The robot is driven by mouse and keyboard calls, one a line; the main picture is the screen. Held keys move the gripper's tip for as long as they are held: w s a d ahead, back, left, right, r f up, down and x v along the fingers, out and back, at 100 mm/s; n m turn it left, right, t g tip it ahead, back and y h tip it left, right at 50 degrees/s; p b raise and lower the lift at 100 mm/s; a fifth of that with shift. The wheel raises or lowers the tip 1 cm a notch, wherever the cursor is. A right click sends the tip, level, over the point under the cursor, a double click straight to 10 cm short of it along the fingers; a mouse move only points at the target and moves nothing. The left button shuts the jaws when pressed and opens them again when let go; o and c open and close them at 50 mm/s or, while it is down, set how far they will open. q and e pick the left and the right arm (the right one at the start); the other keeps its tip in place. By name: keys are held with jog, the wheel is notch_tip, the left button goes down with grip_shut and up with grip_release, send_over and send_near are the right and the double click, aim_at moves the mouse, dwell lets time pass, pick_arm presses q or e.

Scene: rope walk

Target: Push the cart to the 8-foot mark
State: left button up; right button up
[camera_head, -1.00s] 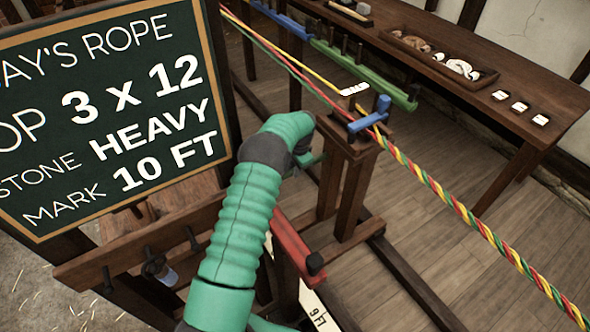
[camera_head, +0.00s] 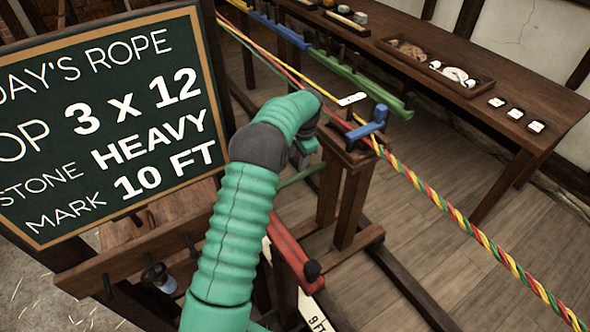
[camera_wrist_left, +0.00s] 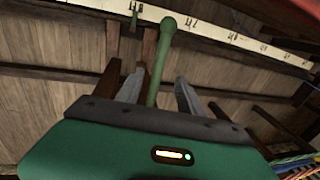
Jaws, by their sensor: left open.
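The cart (camera_head: 352,195) is a wooden post stand on a dark sledge-like base. A blue peg piece (camera_head: 367,130) sits on its top, where yellow, red and green strands meet a twisted rope (camera_head: 450,208). My left gripper (camera_head: 308,152) is beside the post, on its left, partly hidden by my green arm. In the left wrist view its fingers (camera_wrist_left: 158,92) are apart, with a green round-ended handle (camera_wrist_left: 164,50) between them; contact is unclear. A pale marked scale (camera_wrist_left: 215,30) runs above. In the head view, a "9 FT" label (camera_head: 318,322) shows at the bottom. My right gripper is out of view.
A chalkboard (camera_head: 110,115) at left reads "3 x 12", "HEAVY", "MARK 10 FT". A red bar (camera_head: 291,255) lies below my arm. A long table (camera_head: 470,60) with a tray stands at the back. Open wooden floor (camera_head: 480,270) is at right.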

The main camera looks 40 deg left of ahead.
pick_arm(q)
jog(key=r, duration=0.4)
jog(key=shift+s+d+r, duration=0.1)
jog(key=shift+d+r, duration=0.15)
jog(key=shift+r, duration=0.1)
